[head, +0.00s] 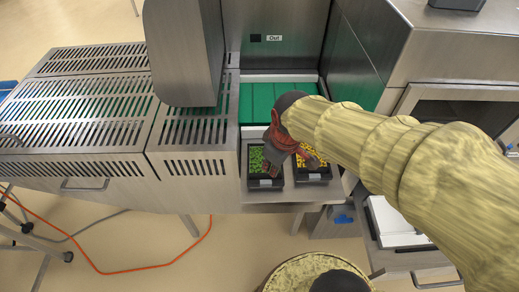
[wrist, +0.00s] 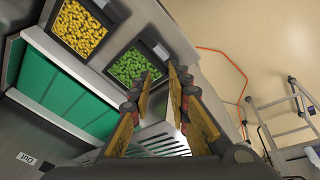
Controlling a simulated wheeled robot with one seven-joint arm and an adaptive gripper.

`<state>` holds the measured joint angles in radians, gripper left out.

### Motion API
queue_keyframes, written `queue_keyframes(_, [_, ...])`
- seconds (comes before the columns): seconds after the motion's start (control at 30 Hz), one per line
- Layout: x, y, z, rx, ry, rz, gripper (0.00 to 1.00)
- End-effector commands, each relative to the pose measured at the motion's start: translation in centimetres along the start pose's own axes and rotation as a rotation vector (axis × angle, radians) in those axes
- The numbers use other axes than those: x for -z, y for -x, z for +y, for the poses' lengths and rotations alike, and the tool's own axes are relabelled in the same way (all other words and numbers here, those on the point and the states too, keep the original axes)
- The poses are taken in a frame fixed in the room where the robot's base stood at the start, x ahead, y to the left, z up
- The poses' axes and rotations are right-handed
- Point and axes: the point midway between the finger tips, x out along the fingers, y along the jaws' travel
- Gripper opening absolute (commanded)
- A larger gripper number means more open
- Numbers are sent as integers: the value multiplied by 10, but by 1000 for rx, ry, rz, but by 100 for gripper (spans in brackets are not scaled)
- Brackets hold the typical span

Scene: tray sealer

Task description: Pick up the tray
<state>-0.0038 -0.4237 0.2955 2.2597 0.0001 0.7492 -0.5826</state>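Two black trays lie side by side on the metal ledge at the front of the green conveyor. One tray (head: 254,167) holds green contents, and it also shows in the wrist view (wrist: 154,47). The other tray (head: 313,180) holds yellow contents, and it also shows in the wrist view (wrist: 57,44). My gripper (head: 279,160) is above the trays in the head view and hides part of both. In the wrist view my gripper (wrist: 160,91) has its fingers apart with nothing between them. The green-filled tray is just beyond the fingertips; I cannot tell any contact.
The green conveyor belt (head: 262,102) runs back into the machine beneath an "Out" label. A slotted metal cover (head: 100,100) is at the left. A metal housing (head: 455,45) stands at the right. An orange cable (head: 140,270) lies on the floor.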

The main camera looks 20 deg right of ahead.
Motion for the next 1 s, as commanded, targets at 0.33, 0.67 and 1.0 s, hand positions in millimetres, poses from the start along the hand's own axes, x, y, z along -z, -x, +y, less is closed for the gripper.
queue_keyframes(0.33, [22, -63, 13, 165, 529, -145, 18])
queue_keyframes(0.67, [15, -101, 8, 214, 669, -163, 18])
queue_keyframes(1.0, [4, -139, 5, 215, 667, -165, 18])
